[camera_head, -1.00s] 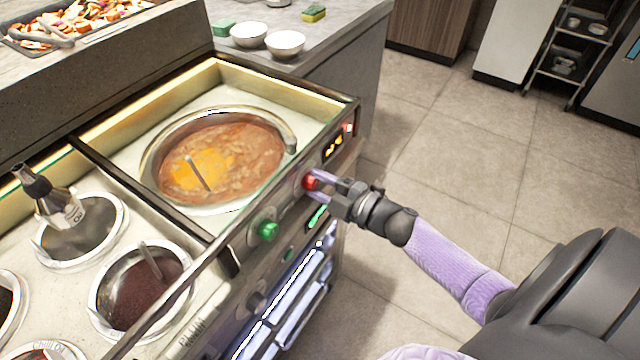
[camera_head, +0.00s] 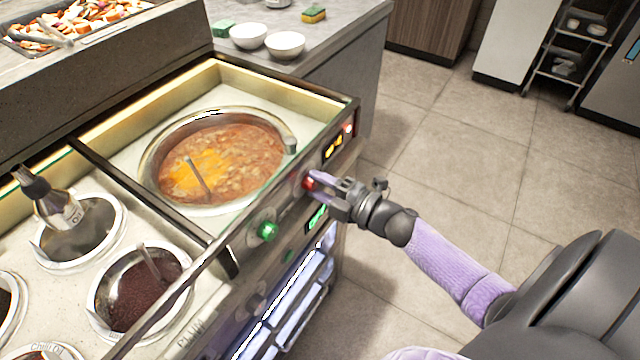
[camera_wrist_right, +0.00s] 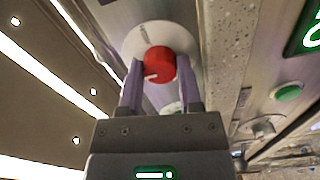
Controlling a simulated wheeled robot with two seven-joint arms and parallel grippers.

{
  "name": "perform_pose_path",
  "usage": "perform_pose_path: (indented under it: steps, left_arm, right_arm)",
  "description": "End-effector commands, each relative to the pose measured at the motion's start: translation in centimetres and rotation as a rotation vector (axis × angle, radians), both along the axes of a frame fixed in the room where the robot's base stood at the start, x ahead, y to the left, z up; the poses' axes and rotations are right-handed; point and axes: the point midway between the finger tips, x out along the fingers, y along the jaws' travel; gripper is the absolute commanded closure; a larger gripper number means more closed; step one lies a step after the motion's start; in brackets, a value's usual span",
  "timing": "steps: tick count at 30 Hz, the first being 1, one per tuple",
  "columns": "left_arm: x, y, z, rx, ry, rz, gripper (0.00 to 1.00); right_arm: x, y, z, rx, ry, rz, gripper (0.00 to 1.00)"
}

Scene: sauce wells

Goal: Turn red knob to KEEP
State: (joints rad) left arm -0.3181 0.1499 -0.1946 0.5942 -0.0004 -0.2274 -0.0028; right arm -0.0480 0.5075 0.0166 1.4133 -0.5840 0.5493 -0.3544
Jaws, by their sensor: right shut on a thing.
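The red knob (camera_head: 308,183) is on the front panel of the sauce counter, below the right end of the soup well. In the right wrist view the red knob (camera_wrist_right: 160,64) sits on a round pale dial plate (camera_wrist_right: 135,40), with a light pointer mark toward its lower left. My right gripper (camera_head: 316,182) is shut on the red knob, with one finger on each side of it; the fingers also show in the right wrist view (camera_wrist_right: 162,85). The word KEEP cannot be read in either view. My left gripper is not in view.
A green knob (camera_head: 267,231) is to the left on the same panel. A lit display (camera_head: 338,142) is above right of the red knob. A soup pot (camera_head: 222,160) is set in the counter behind it. Open floor (camera_head: 450,150) lies to the right.

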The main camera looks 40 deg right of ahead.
Motion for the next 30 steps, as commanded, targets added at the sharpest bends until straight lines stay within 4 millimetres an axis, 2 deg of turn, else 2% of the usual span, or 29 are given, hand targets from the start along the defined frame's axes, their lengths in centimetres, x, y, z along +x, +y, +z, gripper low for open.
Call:
perform_pose_path:
  steps: [1,5,6,13,16,27,30]
  left_arm:
    - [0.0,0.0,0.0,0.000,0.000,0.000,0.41]
    - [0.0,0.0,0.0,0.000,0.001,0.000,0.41]
    - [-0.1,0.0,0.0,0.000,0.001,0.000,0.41]
    - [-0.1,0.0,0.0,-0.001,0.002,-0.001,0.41]
    - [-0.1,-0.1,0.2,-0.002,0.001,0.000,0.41]
    - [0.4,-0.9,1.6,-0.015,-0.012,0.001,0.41]
    - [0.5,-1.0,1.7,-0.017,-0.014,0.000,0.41]
  right_arm:
    - [-0.1,0.0,-0.2,-0.001,0.004,0.001,0.48]
    - [0.0,0.0,-0.1,0.000,0.003,0.001,0.21]
    - [0.0,0.0,-0.1,0.000,0.002,0.000,0.19]
    - [-0.1,0.0,0.0,0.001,0.001,0.000,0.19]
    - [-0.7,-0.3,0.0,0.001,0.003,-0.002,0.19]
    - [-7.9,-3.2,0.0,0.000,0.005,0.000,0.19]
    - [-8.9,-3.7,0.0,0.001,0.003,-0.001,0.19]
